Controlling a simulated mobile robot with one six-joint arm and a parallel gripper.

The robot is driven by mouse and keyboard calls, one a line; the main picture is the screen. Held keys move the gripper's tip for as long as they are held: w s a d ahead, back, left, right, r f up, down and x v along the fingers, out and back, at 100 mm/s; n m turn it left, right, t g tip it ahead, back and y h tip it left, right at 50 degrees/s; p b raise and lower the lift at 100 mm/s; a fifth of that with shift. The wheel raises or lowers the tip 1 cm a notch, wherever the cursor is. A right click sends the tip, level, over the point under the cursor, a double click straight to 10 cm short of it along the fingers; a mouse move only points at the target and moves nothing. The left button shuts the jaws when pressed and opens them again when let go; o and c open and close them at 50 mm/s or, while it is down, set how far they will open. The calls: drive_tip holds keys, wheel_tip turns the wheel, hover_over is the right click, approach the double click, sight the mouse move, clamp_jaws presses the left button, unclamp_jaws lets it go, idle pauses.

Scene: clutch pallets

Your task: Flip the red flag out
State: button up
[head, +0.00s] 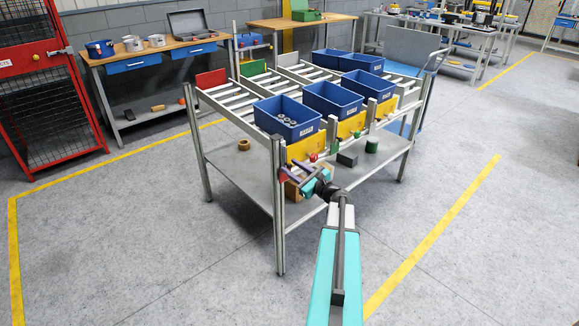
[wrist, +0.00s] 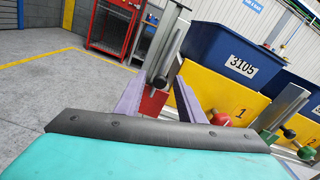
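A small red flag (wrist: 152,104) shows in the wrist view, low on the metal post at the rack's front corner. In the head view a small red patch (head: 283,174) shows at that same corner, partly hidden by my gripper (head: 300,177). In the wrist view my gripper's purple fingers (wrist: 160,80) are apart, and the red flag shows in the gap between them. I see no finger clearly touching it. Its lower part is hidden behind my gripper's dark edge.
The rack (head: 240,165) holds several blue bins on roller lanes. Open floor (head: 130,240) lies to the left.

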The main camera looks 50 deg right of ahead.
drive_tip(key=shift+w, duration=0.85)
clamp_jaws()
